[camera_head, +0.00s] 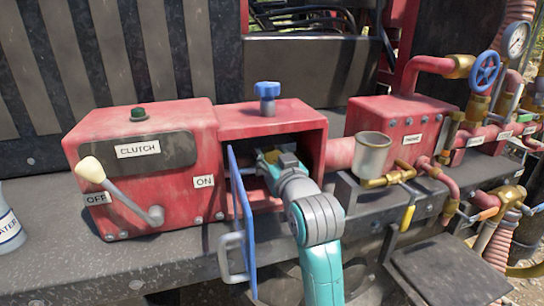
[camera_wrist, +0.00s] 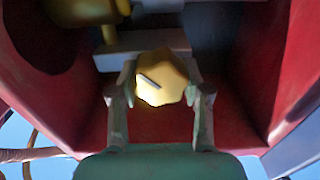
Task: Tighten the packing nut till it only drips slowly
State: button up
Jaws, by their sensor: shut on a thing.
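The packing nut, a yellow faceted nut (camera_wrist: 172,72) with a light mark on its face, shows in the wrist view inside the red box (camera_head: 312,127). My gripper (camera_wrist: 160,82) is shut on the nut, one finger on each side of it. In the head view my arm reaches in through the box's open front, and the wrist and box hide the nut. A brass-coloured part (camera_wrist: 80,10) sits at the upper left in the wrist view. No drip can be made out in either view.
A blue door (camera_head: 240,215) with a pale handle stands open close left of my arm. A blue knob (camera_head: 267,92) tops the box. The clutch box (camera_head: 145,175) with its lever stands left. A metal cup (camera_head: 372,153) and brass valve (camera_head: 388,180) stand right.

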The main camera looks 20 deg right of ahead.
dwell(0.4)
jog(key=o, duration=1.2)
jog(key=shift+c, duration=0.2)
jog(key=shift+s, duration=0.1)
jog(key=s, duration=1.2)
jog(key=shift+w, duration=0.1)
